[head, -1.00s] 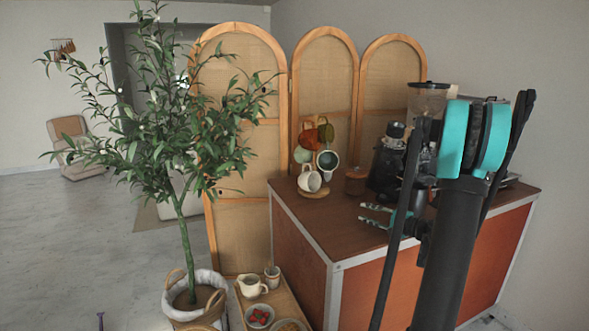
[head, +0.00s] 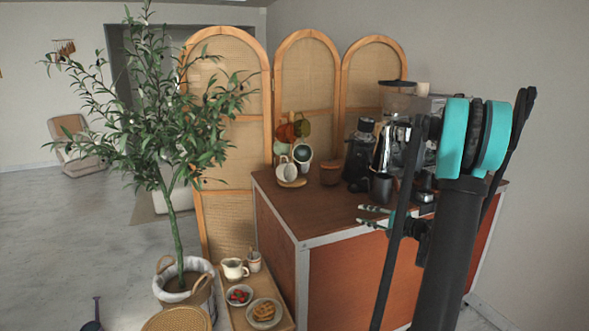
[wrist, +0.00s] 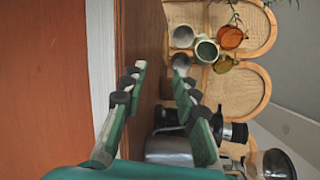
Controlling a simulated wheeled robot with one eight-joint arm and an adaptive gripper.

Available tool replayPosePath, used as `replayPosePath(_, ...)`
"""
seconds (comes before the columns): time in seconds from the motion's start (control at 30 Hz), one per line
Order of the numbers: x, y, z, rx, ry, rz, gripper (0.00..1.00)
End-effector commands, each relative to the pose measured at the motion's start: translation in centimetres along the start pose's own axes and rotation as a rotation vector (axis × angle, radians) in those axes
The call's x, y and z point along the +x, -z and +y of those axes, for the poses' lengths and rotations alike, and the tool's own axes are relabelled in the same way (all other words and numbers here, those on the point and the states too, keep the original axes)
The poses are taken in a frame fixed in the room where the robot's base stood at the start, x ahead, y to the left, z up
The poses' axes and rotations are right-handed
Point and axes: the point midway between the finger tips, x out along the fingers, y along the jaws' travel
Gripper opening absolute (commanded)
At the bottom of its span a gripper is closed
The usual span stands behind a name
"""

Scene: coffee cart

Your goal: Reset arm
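My gripper (head: 362,215) has teal fingers and shows in the head view near the front edge of the coffee cart (head: 283,212). Its two fingers are spread apart with nothing between them. In the wrist view the open fingers (wrist: 161,64) point along the cart's top, with the cart's red-brown front panel (wrist: 50,80) at the left. My black arm hides part of the cart's right side.
On the cart stand a mug tree with hanging cups (head: 302,153), a brown jar (head: 331,172), a black grinder (head: 359,155) and an espresso machine (head: 430,105). A low tray table (head: 240,317) with food and a potted tree (head: 185,285) are at the left. Open floor lies farther left.

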Motion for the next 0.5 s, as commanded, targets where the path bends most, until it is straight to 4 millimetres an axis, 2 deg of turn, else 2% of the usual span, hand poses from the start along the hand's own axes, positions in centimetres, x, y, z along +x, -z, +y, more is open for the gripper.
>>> replayPosePath(0.27, 0.6, -2.3, 1.2, -0.051, -0.088, -0.002, 0.29)
replayPosePath(0.5, 1.1, -5.8, 3.3, -0.135, -0.225, -0.009, 0.29)
